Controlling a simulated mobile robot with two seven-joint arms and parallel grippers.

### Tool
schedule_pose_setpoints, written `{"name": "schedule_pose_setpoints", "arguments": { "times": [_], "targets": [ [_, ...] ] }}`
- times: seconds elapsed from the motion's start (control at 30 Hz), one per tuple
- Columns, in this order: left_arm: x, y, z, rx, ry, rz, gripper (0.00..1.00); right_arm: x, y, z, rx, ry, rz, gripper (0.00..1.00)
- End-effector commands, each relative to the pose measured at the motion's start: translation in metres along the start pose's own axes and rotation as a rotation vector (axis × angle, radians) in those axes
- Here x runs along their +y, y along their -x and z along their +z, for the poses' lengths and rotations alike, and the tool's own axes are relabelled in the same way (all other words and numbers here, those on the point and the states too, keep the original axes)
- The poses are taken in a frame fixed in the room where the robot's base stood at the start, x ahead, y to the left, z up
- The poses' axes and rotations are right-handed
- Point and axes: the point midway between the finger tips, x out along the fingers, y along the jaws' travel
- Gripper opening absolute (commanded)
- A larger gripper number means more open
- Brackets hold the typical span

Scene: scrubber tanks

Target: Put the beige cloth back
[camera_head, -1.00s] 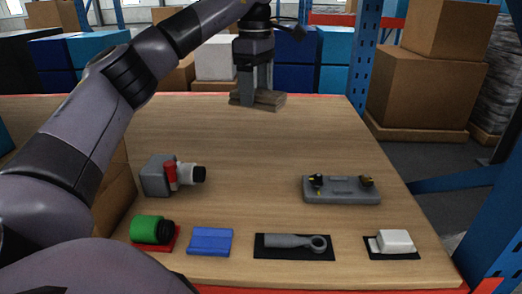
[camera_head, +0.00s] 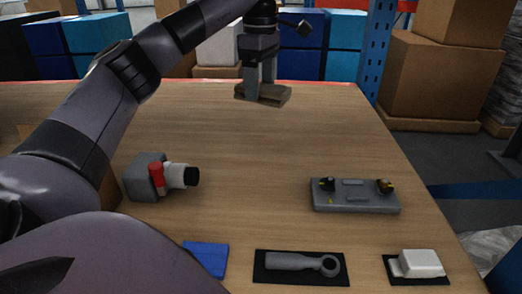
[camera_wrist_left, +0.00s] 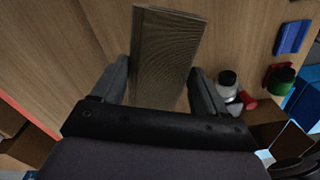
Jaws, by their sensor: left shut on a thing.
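My right gripper is not in view.
A grey block with a red and white fitting (camera_head: 160,178) stands at left. A grey tray (camera_head: 355,196) with small parts is at right. Along the front lie a blue piece (camera_head: 207,258), a ring-ended tool (camera_head: 300,264) and a white block (camera_head: 418,263). The table's middle is clear.

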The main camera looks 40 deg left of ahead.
Motion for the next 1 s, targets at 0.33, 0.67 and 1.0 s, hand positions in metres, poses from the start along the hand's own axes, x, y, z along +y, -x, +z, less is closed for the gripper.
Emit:
{"name": "schedule_pose_setpoints", "arguments": {
  "times": [0.33, 0.67, 1.0],
  "targets": [
    [-0.001, -0.090, -0.001, 0.002, 0.002, -0.002, 0.49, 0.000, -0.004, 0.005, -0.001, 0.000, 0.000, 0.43],
    [-0.001, -0.127, -0.001, 0.001, 0.001, -0.001, 0.49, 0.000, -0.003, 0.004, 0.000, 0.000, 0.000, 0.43],
    [0.000, -0.156, -0.001, -0.001, 0.002, 0.002, 0.49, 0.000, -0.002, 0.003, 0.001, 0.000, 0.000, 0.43]
  ]
}}
